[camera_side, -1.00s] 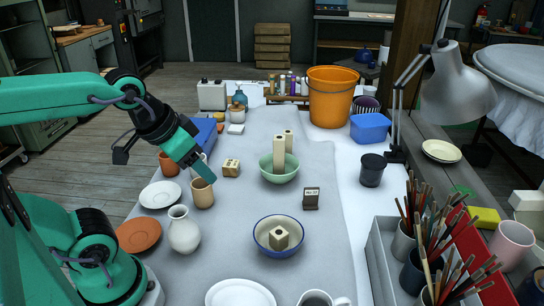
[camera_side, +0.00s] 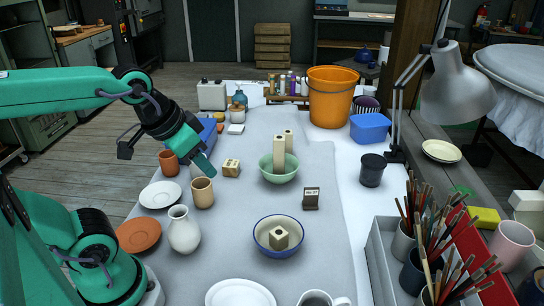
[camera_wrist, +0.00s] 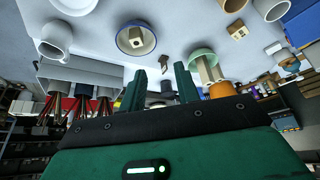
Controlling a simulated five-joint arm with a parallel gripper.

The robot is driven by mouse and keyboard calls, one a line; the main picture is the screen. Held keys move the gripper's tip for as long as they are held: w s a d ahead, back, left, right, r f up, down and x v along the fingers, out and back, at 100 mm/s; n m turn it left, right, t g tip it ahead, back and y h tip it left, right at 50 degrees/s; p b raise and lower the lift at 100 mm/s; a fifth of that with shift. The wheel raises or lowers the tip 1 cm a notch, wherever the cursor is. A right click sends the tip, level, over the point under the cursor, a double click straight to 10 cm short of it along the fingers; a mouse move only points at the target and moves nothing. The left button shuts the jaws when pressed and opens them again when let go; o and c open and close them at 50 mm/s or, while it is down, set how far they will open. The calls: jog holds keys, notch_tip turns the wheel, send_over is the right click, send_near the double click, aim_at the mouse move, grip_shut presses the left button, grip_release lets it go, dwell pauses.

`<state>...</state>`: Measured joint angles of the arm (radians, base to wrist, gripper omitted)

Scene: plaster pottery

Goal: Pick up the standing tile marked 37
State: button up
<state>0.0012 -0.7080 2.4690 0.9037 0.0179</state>
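A small dark brown tile (camera_side: 311,198) stands upright on the grey cloth, right of the middle of the table. A pale marking shows near its top, too small to read for certain. In the wrist view the tile (camera_wrist: 164,62) shows ahead, between the directions of my two fingers. My gripper (camera_side: 208,170) is left of the tile and above the table, near a tan cup. In the wrist view my gripper (camera_wrist: 160,72) has its two green fingers spread apart with nothing between them.
A green bowl (camera_side: 268,174) holding tall blocks stands behind the tile. A blue-rimmed bowl (camera_side: 262,246) with a block is in front. The tan cup (camera_side: 202,192), a wooden block (camera_side: 231,168) and a white vase (camera_side: 183,231) stand left. The cloth around the tile is clear.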

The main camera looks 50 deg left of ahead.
jog(key=w+m+g, duration=0.1)
jog(key=w+m, duration=0.1)
jog(key=w, duration=0.6)
jog(key=m+g, duration=0.4)
jog(key=m, duration=0.1)
send_over(310, 204)
notch_tip(310, 204, down, 16)
jog(key=shift+f, duration=1.25)
jog(key=shift+w+a+f, duration=0.1)
jog(key=shift+w+f, duration=0.05)
jog(key=shift+f, duration=2.45)
